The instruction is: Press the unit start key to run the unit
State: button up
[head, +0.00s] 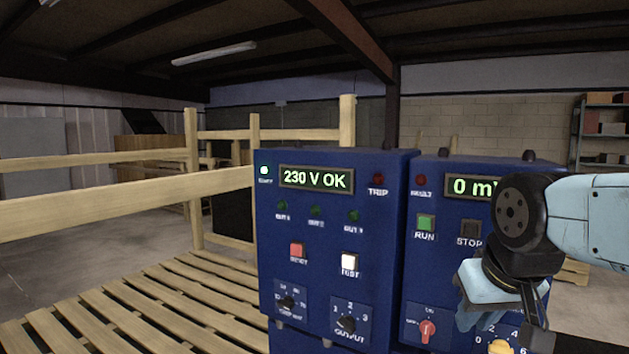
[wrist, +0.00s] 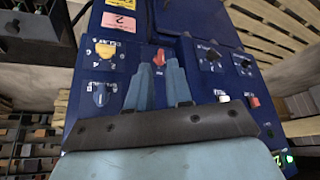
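Two blue panel units stand side by side. On the right unit (head: 432,275), a green key labelled RUN (head: 425,222) sits left of a dark key labelled STOP (head: 469,230). Its display (head: 470,187) reads "0 m", the rest hidden by my arm. My gripper is in front of this unit's right part in the head view. In the wrist view my gripper (wrist: 158,64) has two light blue fingers apart with nothing between them. Beyond the tips is a red knob (wrist: 158,56); contact cannot be told. RUN and STOP are not visible in the wrist view.
The left unit (head: 280,225) shows "230 V OK", with a red key (head: 297,251), a white TEST key (head: 349,263) and two black knobs. A yellow knob (head: 500,347) is low on the right unit. Wooden rails (head: 120,195) and slats (head: 150,310) lie left.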

grip_shut()
dwell(1.3)
